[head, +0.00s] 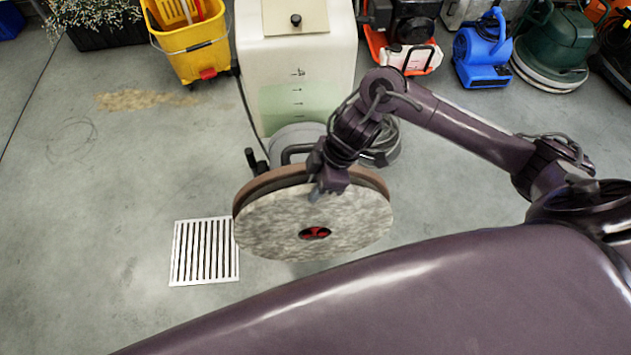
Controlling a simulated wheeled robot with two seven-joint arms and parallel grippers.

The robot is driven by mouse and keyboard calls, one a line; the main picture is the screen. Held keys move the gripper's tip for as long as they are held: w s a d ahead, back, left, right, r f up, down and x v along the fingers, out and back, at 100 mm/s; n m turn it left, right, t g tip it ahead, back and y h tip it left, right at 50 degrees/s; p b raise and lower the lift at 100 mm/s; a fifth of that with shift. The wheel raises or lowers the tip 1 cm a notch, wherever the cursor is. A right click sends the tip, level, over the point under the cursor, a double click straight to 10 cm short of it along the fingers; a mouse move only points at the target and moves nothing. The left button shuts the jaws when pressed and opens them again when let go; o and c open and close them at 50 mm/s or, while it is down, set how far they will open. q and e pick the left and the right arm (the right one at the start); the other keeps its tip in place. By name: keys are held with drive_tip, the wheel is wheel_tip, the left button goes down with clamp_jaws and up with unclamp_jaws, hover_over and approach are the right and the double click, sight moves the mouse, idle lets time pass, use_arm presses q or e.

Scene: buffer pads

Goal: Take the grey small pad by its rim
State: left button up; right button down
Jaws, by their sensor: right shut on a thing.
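The grey pad (290,220) is a large mottled disc with a small red and black centre. It is tilted with its face toward me, in the middle of the head view. A brown disc (262,186) shows behind its upper rim; I cannot tell whether the two are joined. My right gripper (318,190) is at the pad's top rim, one finger over the grey face, and is shut on it. The other finger is hidden. My left gripper is not in view.
Just behind the pad stands a white tank machine (296,75) with a hose. A floor drain grate (205,252) lies left of the pad. A yellow mop bucket (195,45), a blue blower (483,52) and a green machine (553,48) stand along the back.

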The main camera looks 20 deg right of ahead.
drive_tip(key=s+a+p, duration=0.2)
drive_tip(key=s+p, duration=0.1)
drive_tip(key=s, duration=0.4)
drive_tip(key=shift+r+p, duration=0.4)
drive_tip(key=shift+r, duration=0.05)
idle(0.4)
